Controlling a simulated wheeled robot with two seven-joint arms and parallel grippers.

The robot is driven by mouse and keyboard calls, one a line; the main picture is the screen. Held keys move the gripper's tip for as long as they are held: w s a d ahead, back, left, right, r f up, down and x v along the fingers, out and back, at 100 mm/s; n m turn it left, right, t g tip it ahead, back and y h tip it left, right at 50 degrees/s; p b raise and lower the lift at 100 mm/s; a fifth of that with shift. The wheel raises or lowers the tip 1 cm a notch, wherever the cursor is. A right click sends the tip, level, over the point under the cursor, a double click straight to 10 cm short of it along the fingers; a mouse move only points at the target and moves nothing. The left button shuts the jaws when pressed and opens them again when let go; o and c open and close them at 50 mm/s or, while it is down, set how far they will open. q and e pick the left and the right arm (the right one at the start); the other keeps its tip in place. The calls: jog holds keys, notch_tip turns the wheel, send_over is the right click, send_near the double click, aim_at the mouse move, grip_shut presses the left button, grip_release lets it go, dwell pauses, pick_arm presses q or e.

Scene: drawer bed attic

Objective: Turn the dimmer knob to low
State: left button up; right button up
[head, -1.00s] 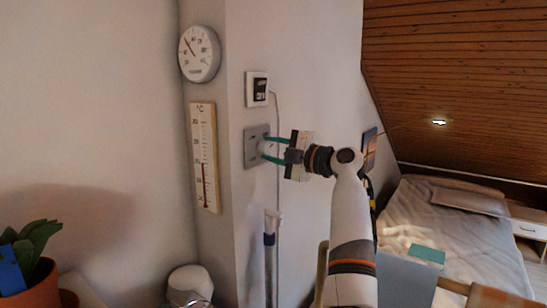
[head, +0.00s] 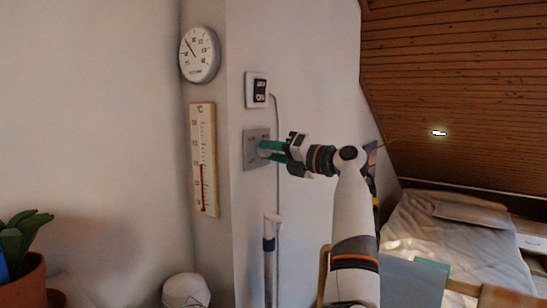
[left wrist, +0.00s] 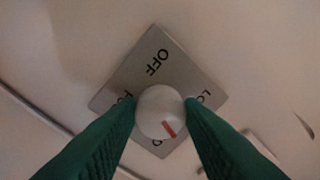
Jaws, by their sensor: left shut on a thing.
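The dimmer plate (head: 256,162) is a grey square on the white wall. In the left wrist view the plate (left wrist: 189,72) looks like a tilted diamond, with OFF at the top, LO at the right and partly hidden labels at the left and bottom. The round white knob (left wrist: 158,108) has a red mark pointing down and right, between the LO label and the bottom label. My left gripper (head: 266,150) is shut on the knob, one green finger on each side; the fingers also show in the left wrist view (left wrist: 160,116). My right gripper is not in view.
A small switch box (head: 256,90) with a cable is above the plate. A white pole (head: 270,250) stands below it. A round dial (head: 199,54) and a thermometer (head: 204,160) hang at left. A bed (head: 455,245) is at right.

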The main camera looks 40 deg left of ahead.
pick_arm(q)
jog(key=n, duration=0.2)
jog(key=n+b, duration=0.1)
jog(key=n, duration=0.2)
jog(key=shift+f+n, duration=0.2)
jog(key=shift+n, duration=0.1)
jog(key=n, duration=0.6)
jog(key=shift+w+b, duration=0.15)
jog(key=shift+b, duration=0.25)
jog(key=shift+h, duration=0.3)
jog(key=o, duration=1)
jog(key=shift+r, duration=0.1)
jog(key=shift+d, duration=0.15)
jog(key=d, duration=0.4)
jog(key=w+d+b, duration=0.1)
jog(key=d, duration=0.2)
jog(key=w+d+b, duration=0.1)
jog(key=d, duration=0.3)
jog(key=shift+d, duration=0.35)
